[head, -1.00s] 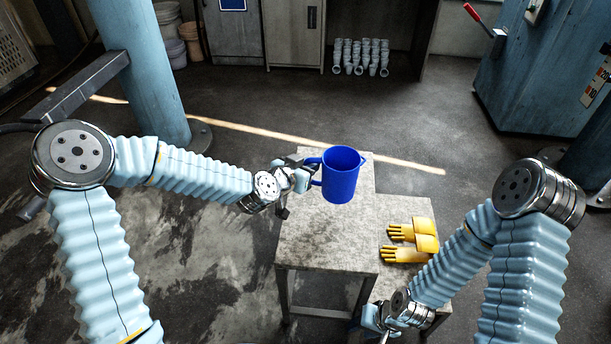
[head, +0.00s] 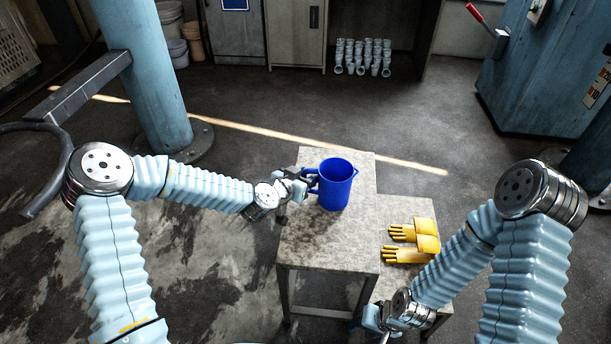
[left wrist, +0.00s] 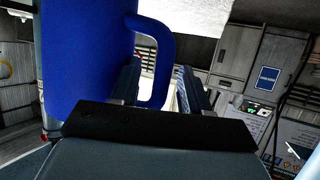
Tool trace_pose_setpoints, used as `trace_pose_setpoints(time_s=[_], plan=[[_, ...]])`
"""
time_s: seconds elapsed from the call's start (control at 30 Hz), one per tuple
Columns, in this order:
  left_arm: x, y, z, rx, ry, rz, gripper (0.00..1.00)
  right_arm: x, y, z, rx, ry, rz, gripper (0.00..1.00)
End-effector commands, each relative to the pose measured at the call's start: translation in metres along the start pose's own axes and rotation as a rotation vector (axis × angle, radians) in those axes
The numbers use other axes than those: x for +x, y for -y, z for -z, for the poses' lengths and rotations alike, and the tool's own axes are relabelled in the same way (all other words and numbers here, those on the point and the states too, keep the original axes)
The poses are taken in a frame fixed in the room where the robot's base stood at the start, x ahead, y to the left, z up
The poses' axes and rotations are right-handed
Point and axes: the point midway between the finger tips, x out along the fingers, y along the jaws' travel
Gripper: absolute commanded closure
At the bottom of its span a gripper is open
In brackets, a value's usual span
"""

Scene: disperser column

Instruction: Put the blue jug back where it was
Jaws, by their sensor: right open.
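The blue jug (head: 335,186) is upright over the taller grey table, its handle to the left. My left gripper (head: 297,186) is at the handle from the left. In the left wrist view, the jug (left wrist: 82,60) fills the left side and its handle (left wrist: 168,62) lies between the two fingers of my left gripper (left wrist: 160,85). I see light beside the handle, and I cannot tell whether the fingers press on it. I cannot tell whether the jug's base touches the tabletop. My right gripper (head: 380,322) is open and empty low at the front right.
The taller table (head: 325,245) has bare room in front of the jug. Yellow gloves (head: 412,242) lie on the lower table (head: 405,208) to its right. A blue column (head: 145,80) stands at the left. Several grey fittings (head: 362,57) sit at the back.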

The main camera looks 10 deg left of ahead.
Motion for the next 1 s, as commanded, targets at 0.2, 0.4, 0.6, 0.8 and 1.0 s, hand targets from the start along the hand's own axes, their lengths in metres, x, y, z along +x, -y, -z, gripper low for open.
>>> trace_pose_setpoints(time_s=[0.2, 0.4, 0.6, 0.8, 1.0], plan=[[-0.001, 0.0, 0.0, 0.0, 0.0, 0.0, 0.54, 0.0, 0.0, 0.0, 0.0, 0.0, 0.0, 0.57], [-0.027, 0.001, 0.0, 0.003, 0.0, 0.001, 0.54, 0.003, -0.001, 0.0, 0.0, 0.0, 0.0, 0.57], [-0.074, 0.002, 0.0, 0.004, 0.0, 0.004, 0.54, 0.006, -0.003, 0.0, 0.001, -0.001, -0.001, 0.57], [-0.109, 0.001, 0.0, 0.002, -0.001, 0.002, 0.54, 0.007, -0.003, 0.0, 0.001, -0.001, -0.001, 0.57], [-0.12, 0.0, 0.0, 0.0, 0.0, 0.001, 0.54, 0.007, -0.003, 0.0, 0.001, -0.001, -0.001, 0.57]])
